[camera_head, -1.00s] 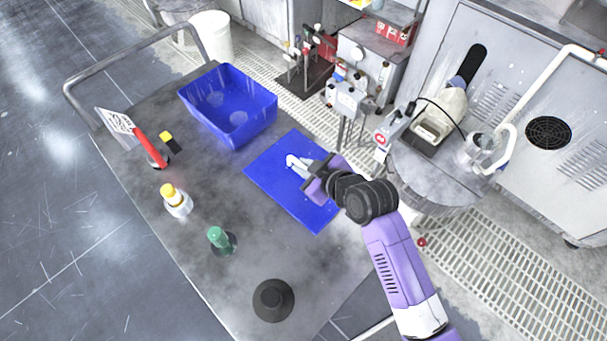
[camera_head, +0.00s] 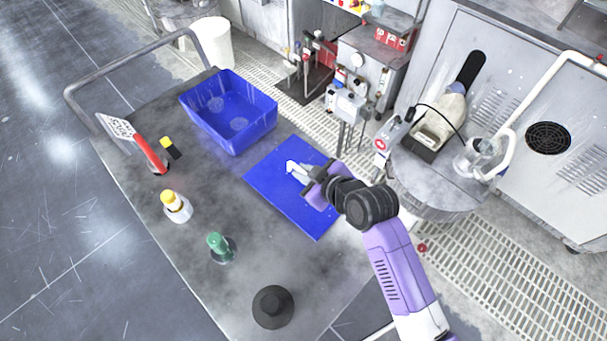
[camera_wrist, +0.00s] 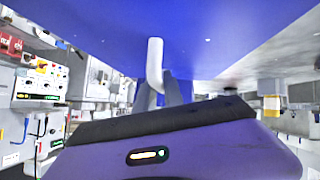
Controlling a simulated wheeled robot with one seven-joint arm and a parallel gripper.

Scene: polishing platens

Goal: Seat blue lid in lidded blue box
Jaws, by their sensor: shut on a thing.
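The blue lid (camera_head: 275,181) is a flat blue panel with a white bent handle (camera_head: 292,166). It lies over the right part of the grey table, apart from the box; I cannot tell whether it touches the table. My gripper (camera_head: 306,175) is shut on the handle. In the wrist view the lid (camera_wrist: 200,35) fills the top, and my fingers (camera_wrist: 162,92) close around the white handle (camera_wrist: 155,62). The blue box (camera_head: 207,128) stands open-topped at the back of the table, up and left of the lid. Pale round patches show inside it.
A rail borders the far left end. Machines (camera_head: 369,70) stand beyond the table.

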